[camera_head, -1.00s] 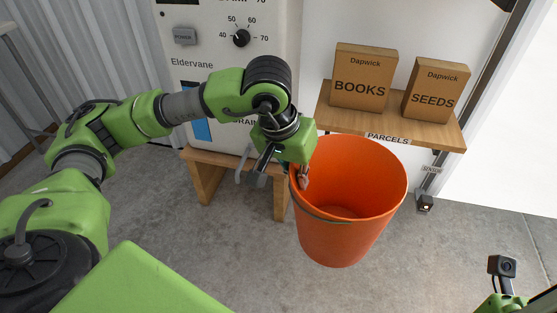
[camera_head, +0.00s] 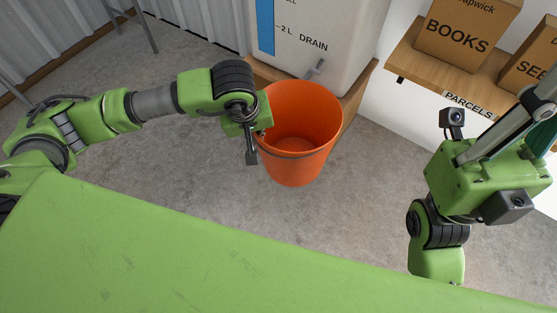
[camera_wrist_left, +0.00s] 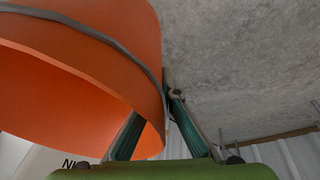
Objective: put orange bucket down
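The orange bucket (camera_head: 300,150) is upright in the middle of the head view, with its open top toward me and its inside looking empty. It hangs from or stands at my left gripper (camera_head: 257,143), which is at the left side of its rim. In the left wrist view the bucket's wall (camera_wrist_left: 140,50) passes between the fingers of my left gripper (camera_wrist_left: 155,115), one on each side, shut on it. Whether the bucket's bottom touches the floor cannot be told. My right gripper (camera_head: 540,105) is at the right, pointing away from the bucket; its fingertips are not clear.
A white tank (camera_head: 345,35) with a drain spout (camera_head: 316,68) stands on a wooden bench (camera_head: 352,95) behind the bucket. A wooden shelf (camera_head: 412,65) marked PARCELS holds a BOOKS box (camera_head: 460,40) and another box (camera_head: 535,55). Grey concrete floor (camera_head: 350,220) around the bucket is clear.

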